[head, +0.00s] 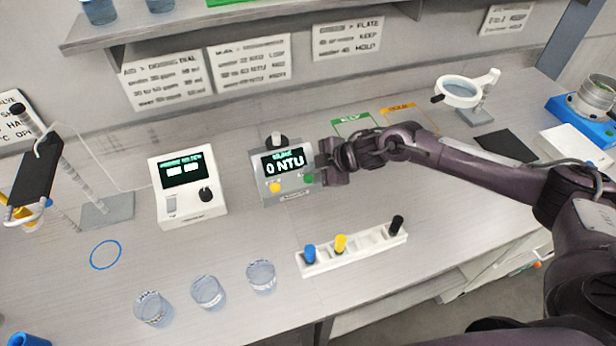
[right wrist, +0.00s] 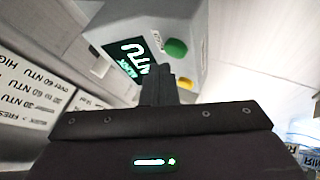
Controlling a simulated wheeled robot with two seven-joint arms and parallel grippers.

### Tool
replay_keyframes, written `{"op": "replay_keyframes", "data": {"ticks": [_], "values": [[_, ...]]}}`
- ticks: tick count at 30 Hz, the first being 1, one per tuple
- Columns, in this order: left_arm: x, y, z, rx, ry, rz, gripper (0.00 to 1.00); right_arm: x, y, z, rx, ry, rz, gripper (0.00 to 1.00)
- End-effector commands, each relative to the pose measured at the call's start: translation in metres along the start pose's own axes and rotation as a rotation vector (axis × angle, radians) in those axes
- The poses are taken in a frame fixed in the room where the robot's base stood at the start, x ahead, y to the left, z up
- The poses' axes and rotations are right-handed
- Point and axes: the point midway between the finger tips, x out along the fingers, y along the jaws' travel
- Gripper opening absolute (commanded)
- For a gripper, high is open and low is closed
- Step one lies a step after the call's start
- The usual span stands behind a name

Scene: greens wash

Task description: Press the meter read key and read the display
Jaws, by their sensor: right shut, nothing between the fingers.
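The meter (head: 256,180) is a grey box on the bench with a dark display (head: 284,163) reading "0 NTU" under a smaller line that looks like "BLANK". Its front has a yellow key (head: 275,188) and a green key (head: 309,179); I cannot read a label on either. My right gripper (head: 320,174) is shut and empty, at the meter's right side close to the green key. In the right wrist view the fingertips (right wrist: 160,72) cover part of the display, beside the green key (right wrist: 176,48) and yellow key (right wrist: 178,82). Contact cannot be told. My left gripper is out of view.
A white device (head: 190,205) with its own display stands left of the meter. A white rack (head: 350,252) with coloured vials and several glass beakers (head: 207,291) stand in front. A shelf (head: 200,30) runs above. A magnifier (head: 462,92) stands at back right.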

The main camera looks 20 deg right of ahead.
Motion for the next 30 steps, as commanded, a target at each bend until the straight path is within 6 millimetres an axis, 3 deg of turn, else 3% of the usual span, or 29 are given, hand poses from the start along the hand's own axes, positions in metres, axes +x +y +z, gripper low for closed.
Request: {"op": "replay_keyframes", "data": {"ticks": [30], "values": [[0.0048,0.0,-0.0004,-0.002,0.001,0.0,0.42,0.0059,-0.0044,0.0041,0.0,0.0,0.0,0.0]]}}
